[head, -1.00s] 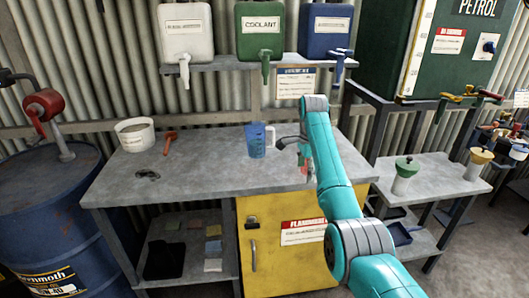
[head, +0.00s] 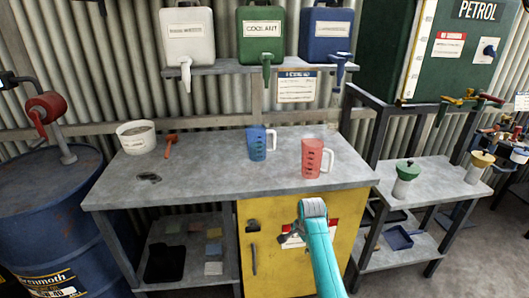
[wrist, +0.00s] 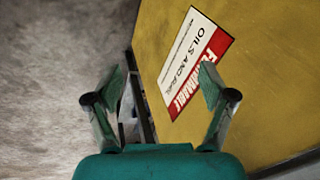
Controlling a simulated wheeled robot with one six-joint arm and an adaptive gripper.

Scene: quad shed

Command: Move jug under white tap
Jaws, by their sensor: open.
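A blue jug (head: 257,144) with a white handle stands upright on the bench. A red jug (head: 313,158) with a white handle stands upright to its right, nearer the bench's right end. The white tap (head: 186,77) hangs from the white container (head: 187,36) on the shelf at upper left, above and left of both jugs. My gripper (wrist: 165,97) is open and empty in the wrist view, facing the yellow cabinet front and the floor. It is apart from both jugs.
Green (head: 266,57) and blue (head: 341,66) taps hang alongside. A yellow cabinet (head: 268,272) is below; a blue drum (head: 45,215) stands left.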

